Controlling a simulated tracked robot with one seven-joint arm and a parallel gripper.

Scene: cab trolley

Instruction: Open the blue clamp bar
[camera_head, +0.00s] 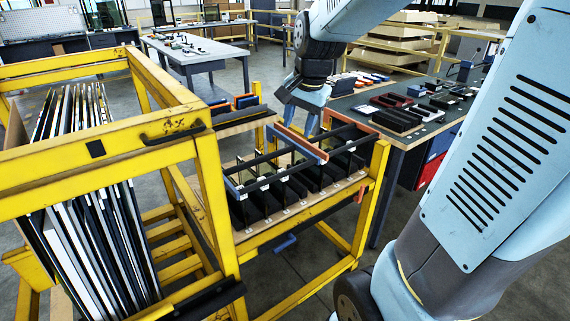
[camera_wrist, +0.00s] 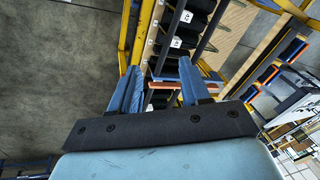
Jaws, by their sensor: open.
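My gripper (camera_head: 300,117) points down over the yellow trolley's slotted rack, with its two blue fingers apart; it also shows in the wrist view (camera_wrist: 158,70). An orange bar (camera_head: 302,146) with a bluish edge lies across the rack just below the fingertips. In the wrist view an orange bar (camera_wrist: 170,86) crosses beyond and between the fingers; contact cannot be told. A small blue bar (camera_head: 284,243) shows low under the rack's front edge. I cannot tell for certain which of these is the blue clamp bar. The fingers hide part of the rack's far side.
The yellow trolley frame (camera_head: 205,150) rises left of the rack, holding upright panels (camera_head: 95,230). More blue and orange bars (camera_head: 243,101) sit at the rack's far left. A dark workbench (camera_head: 365,102) with parts stands behind right. Clear floor (camera_head: 310,262) lies below.

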